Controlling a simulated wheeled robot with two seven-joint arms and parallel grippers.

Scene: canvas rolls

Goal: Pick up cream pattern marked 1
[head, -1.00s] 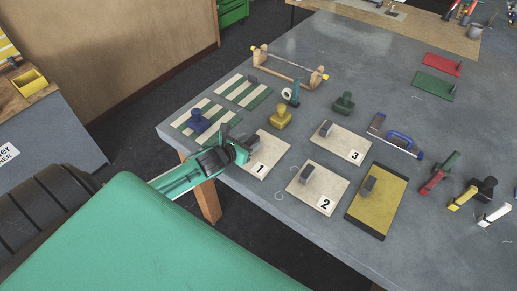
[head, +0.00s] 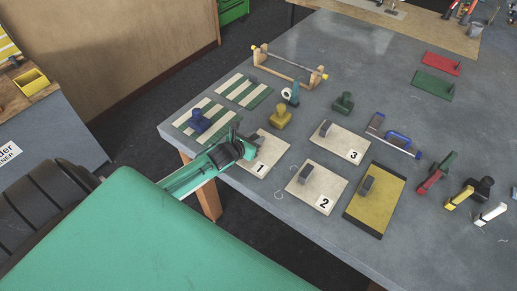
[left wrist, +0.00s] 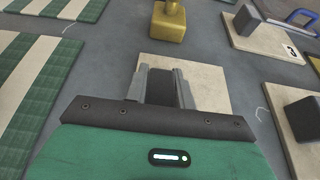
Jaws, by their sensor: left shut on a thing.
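The cream pattern marked 1 (head: 271,155) lies flat on the grey table near its left edge, and it also shows in the left wrist view (left wrist: 210,85). My left gripper (head: 250,144) is over its far left part, partly hiding it. In the left wrist view my left gripper (left wrist: 160,82) is shut on the dark grey block handle (left wrist: 160,90) that stands on the pattern. The pattern appears to rest on the table; I cannot tell if it is lifted. My right gripper is not in view.
Cream patterns marked 2 (head: 316,190) and 3 (head: 340,144) lie to the right. A yellow board (head: 377,205) is beside pattern 2. A yellow stamp-like piece (head: 281,118) stands just behind, and striped green-cream pieces (head: 207,110) lie to the left.

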